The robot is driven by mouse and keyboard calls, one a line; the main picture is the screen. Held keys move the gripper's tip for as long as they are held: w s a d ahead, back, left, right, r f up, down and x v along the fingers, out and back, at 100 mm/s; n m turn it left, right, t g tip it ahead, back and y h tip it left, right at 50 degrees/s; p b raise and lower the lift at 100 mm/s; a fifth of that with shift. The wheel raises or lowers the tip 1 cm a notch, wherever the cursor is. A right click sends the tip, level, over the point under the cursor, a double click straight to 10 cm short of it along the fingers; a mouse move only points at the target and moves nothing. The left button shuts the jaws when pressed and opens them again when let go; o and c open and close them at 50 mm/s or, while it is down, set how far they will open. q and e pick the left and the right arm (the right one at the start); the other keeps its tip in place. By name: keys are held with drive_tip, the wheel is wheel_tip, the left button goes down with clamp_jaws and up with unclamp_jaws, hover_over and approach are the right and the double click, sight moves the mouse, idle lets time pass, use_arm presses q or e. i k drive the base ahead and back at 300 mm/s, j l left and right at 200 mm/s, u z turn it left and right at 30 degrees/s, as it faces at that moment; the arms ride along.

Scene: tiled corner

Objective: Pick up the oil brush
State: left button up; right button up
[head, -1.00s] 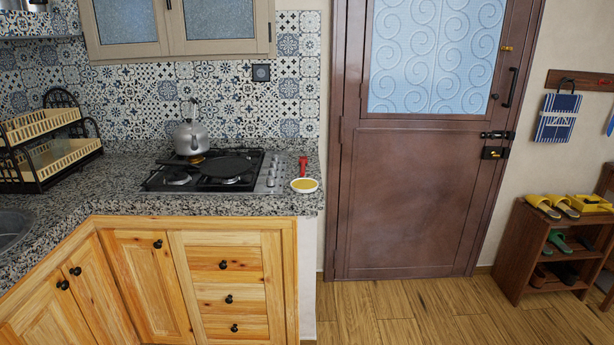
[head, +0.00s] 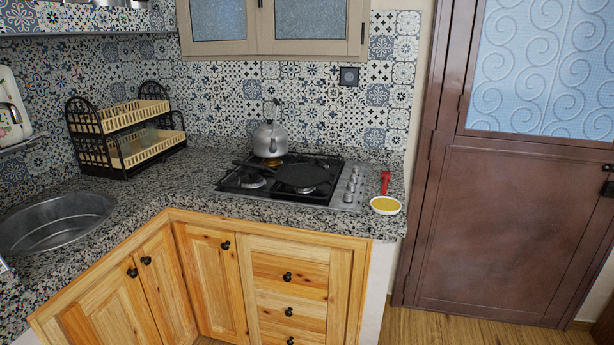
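The oil brush (head: 385,181) shows as a red-handled tool at the right end of the granite counter, just right of the stove. It is next to a small white bowl of yellow oil (head: 385,205); I cannot tell whether its lower end touches the bowl. Neither of my grippers is in the head view.
A gas stove (head: 290,184) holds a dark pan (head: 302,175) and a metal kettle (head: 269,138). A dish rack (head: 130,135) and a sink (head: 58,222) are at left. Wooden cabinets (head: 209,270) front the counter (head: 150,203). A brown door (head: 505,225) stands at right.

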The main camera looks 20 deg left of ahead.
sight(386, 175)
drive_tip(key=i+l+u, duration=0.1)
drive_tip(key=u, duration=0.6)
drive_tip(key=i+l+u, duration=0.3)
drive_tip(key=l+u, duration=0.15)
drive_tip(key=l, duration=0.2)
drive_tip(key=i+l+u, duration=0.2)
drive_tip(key=l, duration=0.15)
drive_tip(key=l+u, duration=0.25)
drive_tip(key=k+l, duration=0.05)
drive_tip(key=l, duration=0.05)
